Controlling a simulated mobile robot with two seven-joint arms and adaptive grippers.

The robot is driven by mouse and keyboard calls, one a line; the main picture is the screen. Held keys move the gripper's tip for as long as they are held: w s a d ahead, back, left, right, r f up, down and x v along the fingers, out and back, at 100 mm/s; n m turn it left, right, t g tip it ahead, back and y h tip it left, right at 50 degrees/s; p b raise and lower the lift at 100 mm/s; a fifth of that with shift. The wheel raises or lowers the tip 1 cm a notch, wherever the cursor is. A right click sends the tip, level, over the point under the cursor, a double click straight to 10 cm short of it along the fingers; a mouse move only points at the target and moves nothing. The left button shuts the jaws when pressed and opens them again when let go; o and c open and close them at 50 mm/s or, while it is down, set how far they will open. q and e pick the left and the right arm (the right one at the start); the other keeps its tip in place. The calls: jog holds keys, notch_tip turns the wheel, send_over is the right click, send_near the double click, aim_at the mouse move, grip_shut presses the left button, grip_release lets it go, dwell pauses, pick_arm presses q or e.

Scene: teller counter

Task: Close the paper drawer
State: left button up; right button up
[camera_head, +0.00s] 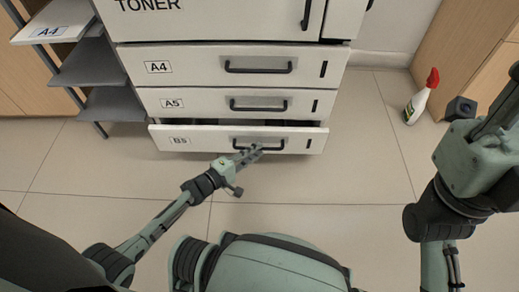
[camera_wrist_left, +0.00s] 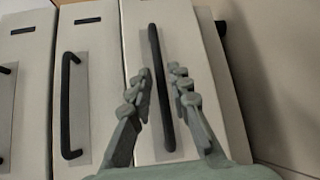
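The paper drawer labelled B5 (camera_head: 208,141) is the lowest of the printer's drawers in the head view. It stands pulled out a little, with a dark gap above its front. Its black bar handle (camera_head: 272,147) also shows in the left wrist view (camera_wrist_left: 154,50). My left gripper (camera_head: 252,151) is at this handle. In the left wrist view its fingers (camera_wrist_left: 162,75) are apart, one on each side of the bar; I cannot tell whether they touch it. My right gripper (camera_head: 506,88) is at the right edge, partly cut off, away from the drawers.
Drawers A4 (camera_head: 195,67) and A5 (camera_head: 205,103) above look shut. A grey shelf rack (camera_head: 95,65) stands left of the printer. A white spray bottle with a red top (camera_head: 417,104) stands on the floor at right, near a wooden cabinet. The tiled floor in front is clear.

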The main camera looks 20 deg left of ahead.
pick_arm(q)
jog(key=shift+b+x, duration=0.3)
jog(key=shift+x, duration=0.95)
grip_shut()
jog(key=shift+w, duration=0.15)
